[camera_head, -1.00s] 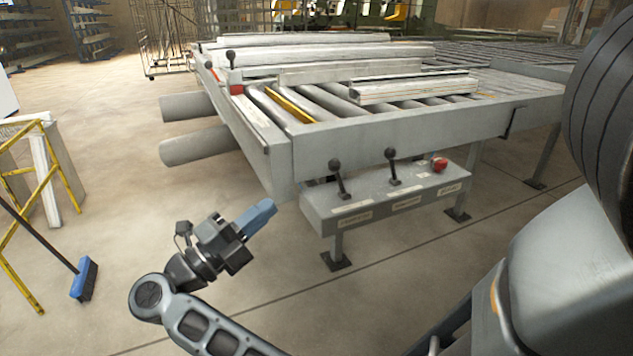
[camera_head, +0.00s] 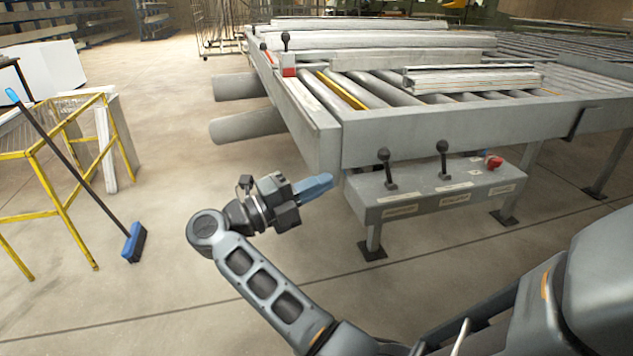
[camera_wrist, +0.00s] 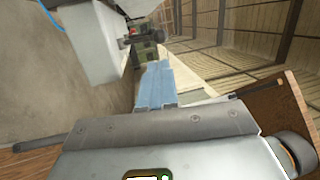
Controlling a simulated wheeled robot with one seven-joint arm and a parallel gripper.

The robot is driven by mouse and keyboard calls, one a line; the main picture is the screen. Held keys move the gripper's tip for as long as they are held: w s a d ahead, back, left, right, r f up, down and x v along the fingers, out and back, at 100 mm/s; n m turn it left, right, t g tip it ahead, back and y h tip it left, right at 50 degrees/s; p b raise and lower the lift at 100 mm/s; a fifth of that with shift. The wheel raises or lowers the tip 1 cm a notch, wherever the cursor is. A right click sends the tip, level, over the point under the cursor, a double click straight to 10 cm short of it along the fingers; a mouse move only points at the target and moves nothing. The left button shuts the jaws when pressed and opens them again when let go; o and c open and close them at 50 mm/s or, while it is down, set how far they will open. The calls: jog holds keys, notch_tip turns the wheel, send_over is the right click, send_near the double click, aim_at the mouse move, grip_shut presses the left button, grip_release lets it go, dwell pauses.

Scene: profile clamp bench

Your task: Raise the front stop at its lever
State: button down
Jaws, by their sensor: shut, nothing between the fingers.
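A grey control box (camera_head: 415,203) on legs stands in front of the roller bench. It carries two upright black levers with ball knobs, a left lever (camera_head: 387,168) and a right lever (camera_head: 443,160), and a red button (camera_head: 494,162). Labels sit on its front and top, too small to read, so I cannot tell which lever is the front stop's. My gripper (camera_head: 326,183) is shut and empty, its blue fingers pointing right just left of the box, apart from both levers. In the wrist view the blue fingers (camera_wrist: 156,85) are together.
The roller bench (camera_head: 470,130) holds several long profiles behind the box. Another lever (camera_head: 285,42) with a red block stands on its left rail. Two grey cylinders (camera_head: 245,125) jut out left. A yellow frame (camera_head: 55,180) and blue broom (camera_head: 133,243) stand left. Floor between is clear.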

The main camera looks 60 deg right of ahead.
jog(key=p, duration=0.2)
send_near(386, 170)
jog(key=d+r, duration=0.1)
jog(key=s+d+r, duration=0.1)
jog(key=r, duration=0.1)
jog(key=s+d+r, duration=0.1)
jog(key=d, duration=0.1)
jog(key=shift+s+r, duration=0.2)
jog(key=shift+r, duration=0.05)
jog(key=shift+d, duration=0.15)
